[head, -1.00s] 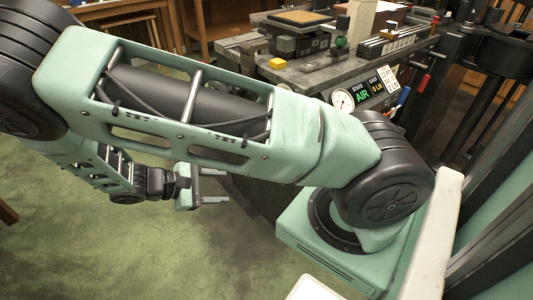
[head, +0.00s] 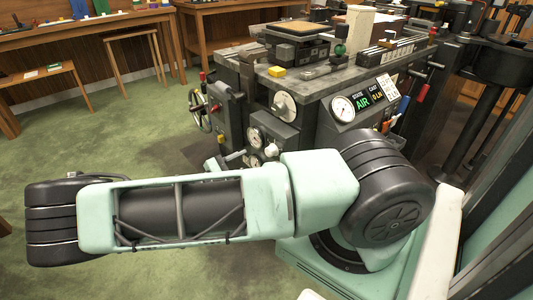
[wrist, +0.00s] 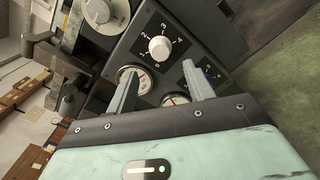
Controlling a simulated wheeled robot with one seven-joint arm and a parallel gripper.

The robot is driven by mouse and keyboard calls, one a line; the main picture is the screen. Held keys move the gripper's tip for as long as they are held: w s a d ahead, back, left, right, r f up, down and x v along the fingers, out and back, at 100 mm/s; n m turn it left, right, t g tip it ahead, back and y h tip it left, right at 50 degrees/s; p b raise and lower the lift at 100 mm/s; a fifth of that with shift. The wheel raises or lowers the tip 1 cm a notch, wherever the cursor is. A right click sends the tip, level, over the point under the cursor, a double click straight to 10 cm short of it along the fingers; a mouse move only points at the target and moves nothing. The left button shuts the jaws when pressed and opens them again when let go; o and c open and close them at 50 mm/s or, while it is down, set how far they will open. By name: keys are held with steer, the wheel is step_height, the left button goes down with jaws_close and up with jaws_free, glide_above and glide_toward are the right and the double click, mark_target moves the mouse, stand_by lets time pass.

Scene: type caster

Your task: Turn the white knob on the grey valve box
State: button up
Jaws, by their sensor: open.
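The white knob (wrist: 160,48) is round and sits on the dark grey face of the valve box (wrist: 188,58), with the numbers 1 to 4 around it. In the head view the knob (head: 271,150) shows small on the valve box, just above my arm. My gripper (wrist: 160,72) is open and empty in the wrist view. Its two fingers point toward the box face, one to each side below the knob. They appear apart from the knob. In the head view the gripper is mostly hidden behind my arm.
Gauges (wrist: 135,80) sit on the box face below the knob, partly behind the fingers. A larger silver dial (wrist: 97,12) is beside the box. A handwheel (head: 198,107) stands at the machine's left. Green floor (head: 130,130) is open to the left.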

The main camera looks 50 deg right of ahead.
mark_target(268, 152)
steer(key=x, duration=0.9)
steer(key=shift+a, duration=0.1)
steer(key=c, duration=1)
